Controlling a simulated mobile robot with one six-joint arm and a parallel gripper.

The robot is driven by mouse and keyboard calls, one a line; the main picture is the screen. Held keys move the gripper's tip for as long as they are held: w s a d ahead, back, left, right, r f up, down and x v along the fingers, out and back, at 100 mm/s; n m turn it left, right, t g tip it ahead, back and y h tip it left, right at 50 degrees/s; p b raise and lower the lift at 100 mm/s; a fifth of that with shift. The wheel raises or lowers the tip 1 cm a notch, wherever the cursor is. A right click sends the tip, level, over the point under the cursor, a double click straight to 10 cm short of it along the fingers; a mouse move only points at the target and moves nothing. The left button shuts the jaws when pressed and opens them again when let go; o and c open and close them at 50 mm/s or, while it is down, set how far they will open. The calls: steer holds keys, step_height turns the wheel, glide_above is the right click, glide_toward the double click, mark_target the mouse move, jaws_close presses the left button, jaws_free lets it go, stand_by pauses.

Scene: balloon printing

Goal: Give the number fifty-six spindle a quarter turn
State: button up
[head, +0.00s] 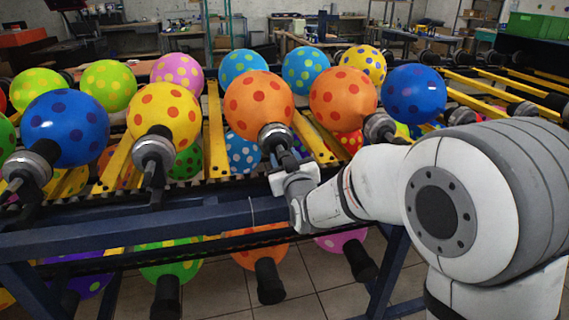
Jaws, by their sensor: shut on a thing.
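My arm reaches in from the right, and my gripper (286,162) is at the front end of a spindle (275,136) in the front row. The jaws look shut on the spindle's narrow end, though the gripper body hides most of the contact. This spindle carries an orange balloon with red dots (258,102). No number can be read on any spindle, so I cannot tell from the picture which is fifty-six.
Neighbouring spindles stand close by, with a yellow balloon (163,112) to the left and another orange balloon (342,97) to the right. A dark blue rail (140,232) runs in front. More balloons hang below it.

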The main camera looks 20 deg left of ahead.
stand_by(0.3)
steer(key=o, duration=1)
steer(key=v, duration=0.8)
steer(key=shift+w, duration=0.1)
